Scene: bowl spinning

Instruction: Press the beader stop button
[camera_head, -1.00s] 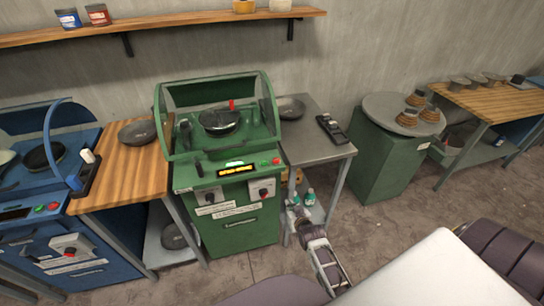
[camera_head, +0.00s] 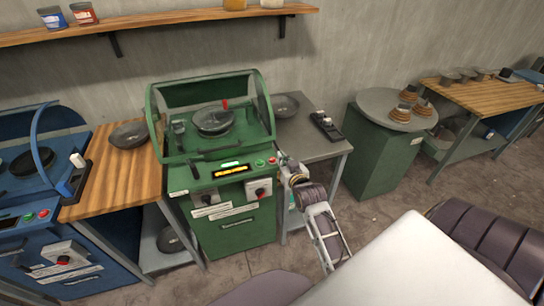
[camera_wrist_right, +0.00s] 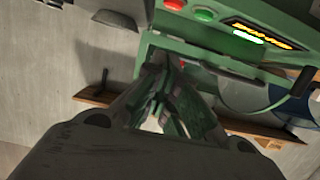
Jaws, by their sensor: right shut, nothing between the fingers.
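The green machine (camera_head: 235,222) stands at the centre of the head view with a dark bowl (camera_head: 213,120) on top. Its front panel has a lit yellow display (camera_head: 230,171), a green button (camera_head: 260,163) and a red button (camera_head: 272,161) at the right end. My right gripper (camera_head: 283,159) is just right of the red button, with a small gap that I cannot judge exactly. In the wrist view the red button (camera_wrist_right: 174,5) and green button (camera_wrist_right: 204,14) show beyond the shut, empty fingers (camera_wrist_right: 157,62). My left gripper is out of view.
A grey side table (camera_head: 310,146) with a bowl and a black device stands right of the machine, close to my right arm. A blue machine (camera_head: 40,160) and a wooden table (camera_head: 110,180) are at left. A green turntable stand (camera_head: 370,160) is further right.

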